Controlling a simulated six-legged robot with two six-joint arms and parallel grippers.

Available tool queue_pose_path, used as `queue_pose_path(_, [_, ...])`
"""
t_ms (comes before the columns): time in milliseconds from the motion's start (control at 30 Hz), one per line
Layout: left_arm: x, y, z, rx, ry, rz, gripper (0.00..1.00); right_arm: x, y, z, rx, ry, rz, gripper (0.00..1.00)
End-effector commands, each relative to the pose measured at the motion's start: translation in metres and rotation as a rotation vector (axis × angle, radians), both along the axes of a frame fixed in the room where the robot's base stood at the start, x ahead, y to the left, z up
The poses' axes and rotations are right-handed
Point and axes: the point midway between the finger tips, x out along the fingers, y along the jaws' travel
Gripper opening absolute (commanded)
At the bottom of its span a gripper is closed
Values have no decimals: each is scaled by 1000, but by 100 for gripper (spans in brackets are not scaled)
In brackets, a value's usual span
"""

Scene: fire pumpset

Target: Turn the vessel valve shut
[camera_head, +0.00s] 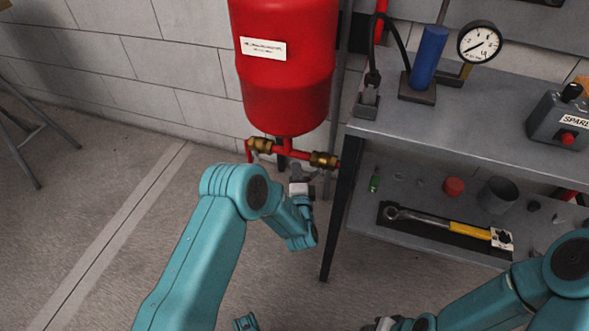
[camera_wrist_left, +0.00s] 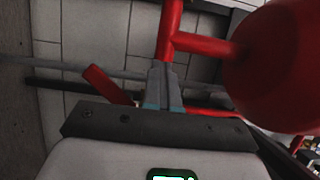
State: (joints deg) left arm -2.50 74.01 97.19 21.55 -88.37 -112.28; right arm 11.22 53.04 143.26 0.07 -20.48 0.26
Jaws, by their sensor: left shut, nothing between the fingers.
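The red vessel (camera_head: 285,65) hangs in front of the block wall; its red body (camera_wrist_left: 280,65) fills the right of the left wrist view. A red pipe with brass fittings (camera_head: 260,146) (camera_head: 323,159) runs beneath it. My left gripper (camera_head: 297,176) is just below this pipe, shut and empty. In the left wrist view its closed fingers (camera_wrist_left: 163,82) point at the red pipe (camera_wrist_left: 171,35). A flat red bar (camera_wrist_left: 106,84) is left of the fingers; I cannot tell whether it is the valve's handle. My right gripper (camera_head: 384,323) is partly cut off at the bottom edge.
A grey bench (camera_head: 440,125) stands right of the vessel, its dark leg (camera_head: 337,215) close to my left gripper. It bears a pressure gauge (camera_head: 480,43) and a blue cylinder (camera_head: 429,57). A yellow-handled wrench (camera_head: 470,231) lies on the lower shelf.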

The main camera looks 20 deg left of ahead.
Motion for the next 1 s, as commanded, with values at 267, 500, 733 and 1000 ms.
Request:
queue_pose_path(267, [-2, 4, 2, -1, -4, 5, 0, -1, 0, 0, 0, 2, 2, 43])
queue_pose_path(500, [-2, 6, 3, -1, -6, 6, 0, -1, 0, 0, 0, 2, 2, 43])
queue_pose_path(733, [-2, 6, 2, -1, -6, 6, 4, 0, 0, 0, 0, 1, 1, 43])
queue_pose_path(1000, [-2, 6, 2, -1, -6, 6, 46, -1, 0, 0, 0, 1, 1, 43])
